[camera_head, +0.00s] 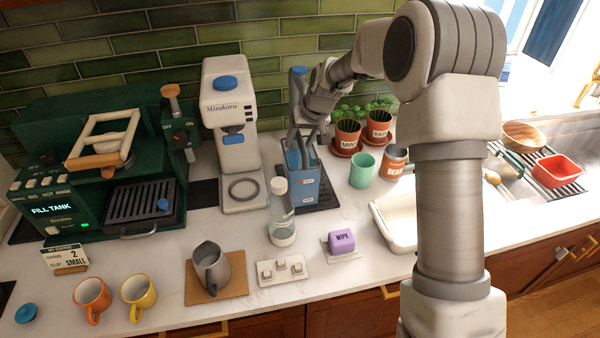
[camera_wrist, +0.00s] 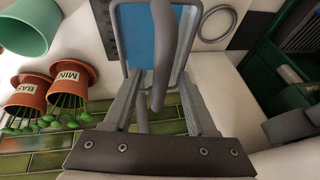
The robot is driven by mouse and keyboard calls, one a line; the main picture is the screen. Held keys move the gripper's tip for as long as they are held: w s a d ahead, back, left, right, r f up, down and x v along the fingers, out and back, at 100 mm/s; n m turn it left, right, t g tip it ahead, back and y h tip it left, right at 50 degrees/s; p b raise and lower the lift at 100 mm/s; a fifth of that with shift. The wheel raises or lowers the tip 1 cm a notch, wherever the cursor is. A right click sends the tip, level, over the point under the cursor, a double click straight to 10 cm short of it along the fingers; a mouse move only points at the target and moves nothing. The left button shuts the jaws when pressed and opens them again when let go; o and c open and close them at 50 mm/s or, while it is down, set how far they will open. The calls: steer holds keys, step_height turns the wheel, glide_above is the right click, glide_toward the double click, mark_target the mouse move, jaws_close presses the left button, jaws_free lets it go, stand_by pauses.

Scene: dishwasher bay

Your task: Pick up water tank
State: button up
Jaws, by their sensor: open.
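The water tank (camera_head: 304,187) is a blue, open-topped container with a grey rim and label marks, upright on the counter behind the clear bottle. In the wrist view its blue inside (camera_wrist: 137,35) and a grey bar like a handle (camera_wrist: 162,50) show. My gripper (camera_head: 302,142) points down at the top of the tank. In the wrist view its fingers (camera_wrist: 162,85) are apart, with the grey bar between them. I cannot tell whether either finger touches the tank.
A clear bottle (camera_head: 282,228) stands close in front of the tank. The white grinder (camera_head: 232,140) is left of it, and a green cup (camera_head: 362,170) and potted herbs (camera_head: 348,138) are right. The green coffee machine (camera_head: 55,212) shows "FILL TANK". A white tray (camera_head: 402,238) lies front right.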

jaws_close()
stand_by(1.4)
steer(key=shift+r, duration=0.1)
